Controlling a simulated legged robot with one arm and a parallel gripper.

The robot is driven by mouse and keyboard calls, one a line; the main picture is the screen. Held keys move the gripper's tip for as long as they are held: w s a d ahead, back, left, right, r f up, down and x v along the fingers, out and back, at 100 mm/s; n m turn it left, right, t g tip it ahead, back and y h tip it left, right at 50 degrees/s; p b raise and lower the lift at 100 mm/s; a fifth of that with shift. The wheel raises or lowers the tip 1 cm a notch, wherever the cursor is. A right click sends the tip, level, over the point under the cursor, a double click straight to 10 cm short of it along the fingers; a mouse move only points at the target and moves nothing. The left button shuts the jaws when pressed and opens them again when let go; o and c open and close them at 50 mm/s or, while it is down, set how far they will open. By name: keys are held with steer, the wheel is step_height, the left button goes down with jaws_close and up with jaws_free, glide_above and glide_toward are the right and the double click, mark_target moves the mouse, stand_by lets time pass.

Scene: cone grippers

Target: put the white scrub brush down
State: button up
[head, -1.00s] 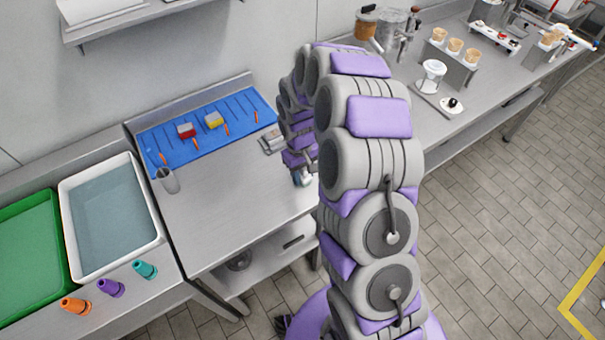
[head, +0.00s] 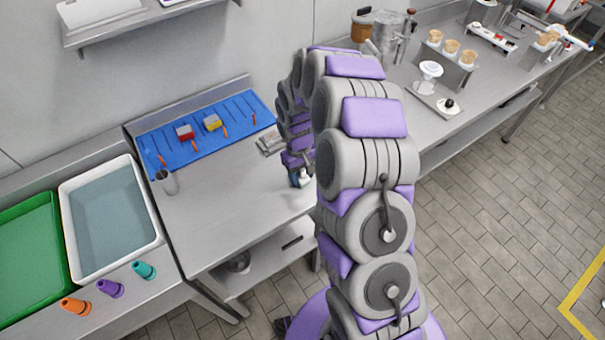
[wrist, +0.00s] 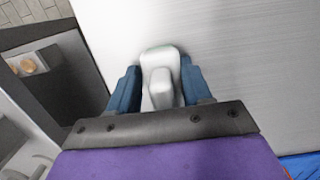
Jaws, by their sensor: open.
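The white scrub brush (wrist: 160,62) is between the two blue fingers of my gripper (wrist: 160,88) in the wrist view, over the bare steel counter. The fingers stand on either side of it and look parted from it. In the head view my gripper (head: 299,181) is low at the right part of the counter, and a small white part of the brush (head: 306,179) shows beside it. My arm hides much of that area. I cannot tell for sure whether the brush's underside touches the counter.
The steel counter (head: 225,205) is mostly clear left of my gripper. A blue mat (head: 190,145) with red and yellow blocks lies behind. A metal cup (head: 167,182), a white water basin (head: 68,240), a green tray (head: 62,275) and three coloured cones (head: 110,288) are left.

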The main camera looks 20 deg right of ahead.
steer(key=r+p, duration=0.1)
steer(key=r, duration=0.3)
steer(key=w+r, duration=0.1)
steer(key=r, duration=0.3)
steer(key=r+p, duration=0.1)
steer(key=r, duration=0.3)
steer(key=shift+w+a+p, duration=0.15)
steer(key=shift+a+p, duration=0.15)
steer(key=shift+s+a+r, duration=0.15)
steer(key=shift+s+r, duration=0.05)
steer(key=shift+r, duration=0.1)
steer(key=s+r+m, duration=0.1)
steer(key=s+r, duration=1)
steer(key=s, duration=0.5)
steer(key=s+r+m, duration=0.2)
steer(key=s, duration=1.6)
steer(key=shift+s+r+m+g, duration=0.15)
steer(key=shift+s+m+g, duration=0.15)
steer(key=shift+s, duration=0.05)
steer(key=shift+o, duration=0.4)
